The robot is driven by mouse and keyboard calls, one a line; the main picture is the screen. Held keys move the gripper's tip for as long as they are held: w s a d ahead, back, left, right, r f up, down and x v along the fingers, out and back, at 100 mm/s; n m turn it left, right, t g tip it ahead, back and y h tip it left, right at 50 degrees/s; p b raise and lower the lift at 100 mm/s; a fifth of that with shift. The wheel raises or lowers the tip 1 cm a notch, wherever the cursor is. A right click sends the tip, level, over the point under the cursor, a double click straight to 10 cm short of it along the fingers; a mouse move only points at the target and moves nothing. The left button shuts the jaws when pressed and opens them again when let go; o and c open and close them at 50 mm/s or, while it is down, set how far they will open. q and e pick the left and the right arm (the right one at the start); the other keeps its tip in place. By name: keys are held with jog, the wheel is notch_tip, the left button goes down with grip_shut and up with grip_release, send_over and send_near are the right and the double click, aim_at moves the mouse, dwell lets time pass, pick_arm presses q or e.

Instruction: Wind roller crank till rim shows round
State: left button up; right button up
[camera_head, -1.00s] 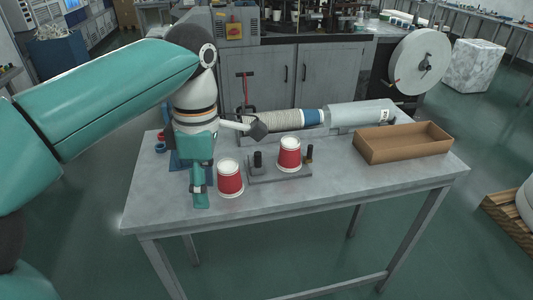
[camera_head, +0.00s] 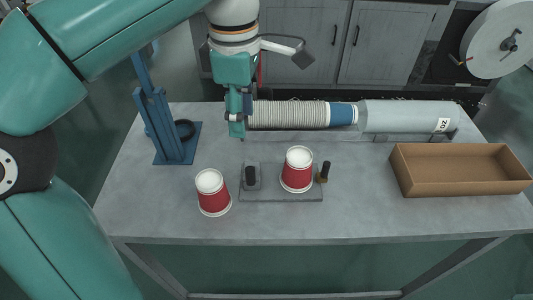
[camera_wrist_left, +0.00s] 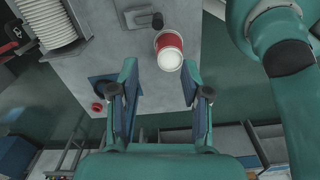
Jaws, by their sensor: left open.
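A small grey fixture plate (camera_head: 280,195) lies mid-table. On it are a dark upright roller (camera_head: 250,177), a red and white cup (camera_head: 297,170) and, at its right end, a black-topped peg with a brass-coloured base (camera_head: 324,172), perhaps the crank grip. The cup's rim detail is too small to judge. A second red cup (camera_head: 213,193) stands on the table left of the plate. My left gripper (camera_head: 238,128) is near the left end of the cup stack, apart from the fixture. In the left wrist view, its fingers (camera_wrist_left: 159,82) are open and empty, with one cup (camera_wrist_left: 168,50) beyond them.
A long row of nested cups (camera_head: 290,114) runs into a grey tube (camera_head: 405,117) at the back. A blue stand (camera_head: 165,125) is at the left, an open brown box (camera_head: 462,170) at the right. The front table strip is clear.

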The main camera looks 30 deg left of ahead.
aim_at(250, 166)
pick_arm(q)
jog(key=f, duration=0.5)
jog(key=f+b, duration=0.1)
jog(key=f, duration=1)
jog(key=shift+w+d+f+b, duration=0.1)
jog(key=shift+w+f+b, duration=0.25)
jog(key=shift+b, duration=0.05)
grip_shut()
jog(key=shift+d, duration=0.15)
